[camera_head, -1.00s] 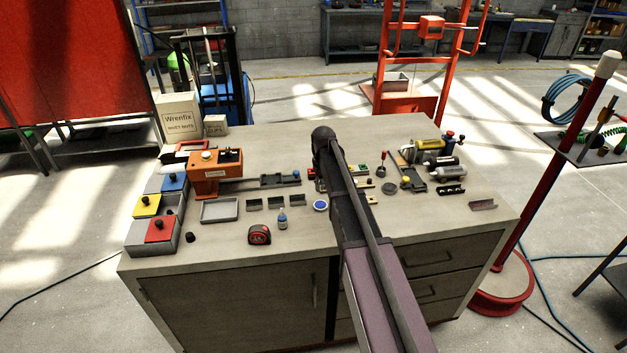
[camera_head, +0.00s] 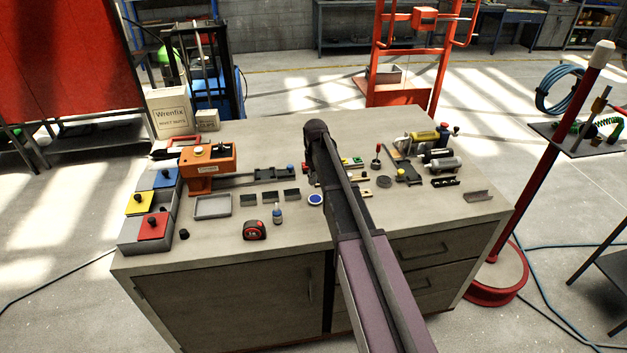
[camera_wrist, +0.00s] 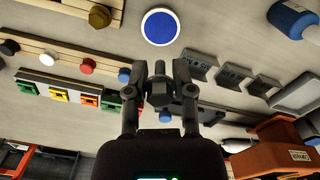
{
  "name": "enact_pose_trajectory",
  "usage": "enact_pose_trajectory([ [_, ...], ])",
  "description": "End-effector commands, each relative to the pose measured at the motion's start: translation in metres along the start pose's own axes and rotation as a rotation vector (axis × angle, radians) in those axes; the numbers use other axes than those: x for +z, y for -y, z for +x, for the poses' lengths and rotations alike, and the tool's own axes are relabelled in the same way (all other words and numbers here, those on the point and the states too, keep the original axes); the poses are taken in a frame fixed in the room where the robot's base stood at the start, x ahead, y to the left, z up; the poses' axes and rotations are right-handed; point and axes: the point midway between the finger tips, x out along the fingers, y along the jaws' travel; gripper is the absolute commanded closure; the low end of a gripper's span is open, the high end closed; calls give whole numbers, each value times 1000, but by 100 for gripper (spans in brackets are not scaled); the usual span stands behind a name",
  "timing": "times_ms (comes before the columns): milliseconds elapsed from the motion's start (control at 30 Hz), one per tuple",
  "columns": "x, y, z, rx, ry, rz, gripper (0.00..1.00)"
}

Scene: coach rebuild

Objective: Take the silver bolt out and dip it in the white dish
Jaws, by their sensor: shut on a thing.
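My gripper (camera_wrist: 159,82) is shut on a grey metal bolt with a hex head, the silver bolt (camera_wrist: 159,94), in the wrist view. The bolt sits between the two fingertips. The white dish (camera_wrist: 145,14), a round white-rimmed dish with a blue inside, lies just beyond the fingertips in the wrist view, apart from the bolt. The dish also shows in the head view (camera_head: 316,206), on the bench just left of my arm. In the head view my arm hides the gripper and bolt.
A wooden strip with a brass hex piece (camera_wrist: 100,16) and a rack with coloured knobs (camera_wrist: 87,66) lie left in the wrist view. Small grey angled holders (camera_wrist: 232,75) and a blue bottle (camera_wrist: 290,18) lie right. An orange machine (camera_head: 208,168) stands on the bench's left.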

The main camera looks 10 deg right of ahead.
Motion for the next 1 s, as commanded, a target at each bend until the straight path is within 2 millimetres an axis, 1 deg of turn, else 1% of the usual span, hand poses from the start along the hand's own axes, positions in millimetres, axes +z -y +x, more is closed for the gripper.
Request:
enact_pose_trajectory([
  [100,0,1,2,2,0,-81,100],
  [267,0,1,3,4,0,-137,100],
  [667,0,2,4,4,0,-140,100],
  [867,0,2,11,4,0,-140,100],
  [1000,0,2,20,4,0,-140,100],
])
